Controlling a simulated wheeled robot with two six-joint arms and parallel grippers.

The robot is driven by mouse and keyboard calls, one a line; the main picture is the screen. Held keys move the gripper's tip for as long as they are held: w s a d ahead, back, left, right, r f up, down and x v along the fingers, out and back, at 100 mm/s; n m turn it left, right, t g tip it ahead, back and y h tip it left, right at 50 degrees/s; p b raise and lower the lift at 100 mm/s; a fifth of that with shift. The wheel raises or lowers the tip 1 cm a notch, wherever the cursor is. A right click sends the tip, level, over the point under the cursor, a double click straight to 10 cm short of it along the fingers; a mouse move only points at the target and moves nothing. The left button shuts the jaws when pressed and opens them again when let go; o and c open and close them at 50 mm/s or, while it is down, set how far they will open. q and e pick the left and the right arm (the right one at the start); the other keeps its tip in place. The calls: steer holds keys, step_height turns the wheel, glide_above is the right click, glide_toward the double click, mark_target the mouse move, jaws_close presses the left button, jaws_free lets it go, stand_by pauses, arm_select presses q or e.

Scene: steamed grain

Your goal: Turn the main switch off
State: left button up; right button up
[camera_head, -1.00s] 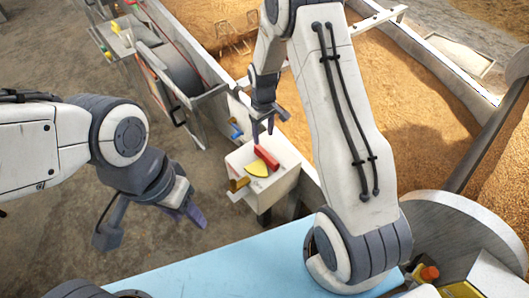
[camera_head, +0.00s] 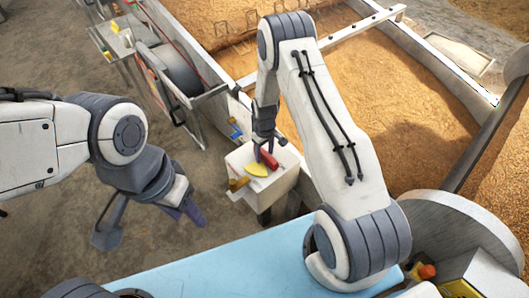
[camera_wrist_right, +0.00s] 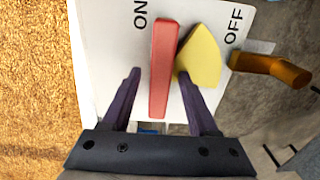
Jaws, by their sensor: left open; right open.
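The main switch is a white box (camera_head: 277,187) with a red lever (camera_head: 269,159) and a yellow piece (camera_head: 257,169) on its top. In the right wrist view, the red lever (camera_wrist_right: 163,70) lies beside the "ON" mark, and the yellow piece (camera_wrist_right: 203,58) lies between it and the "OFF" mark. My right gripper (camera_head: 264,151) is open over the box. In the wrist view its fingers (camera_wrist_right: 158,78) are on either side of the red lever; I cannot tell whether they touch it. My left gripper (camera_head: 188,212) is open and empty, left of the box.
An orange-brown handle (camera_head: 238,184) sticks out from the box's side. A grain bed (camera_head: 400,110) with metal walls lies behind and right. A roller machine (camera_head: 170,70) stands at the back left. Bare floor is around my left gripper.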

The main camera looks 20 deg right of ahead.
jaws_close()
stand_by(1.4)
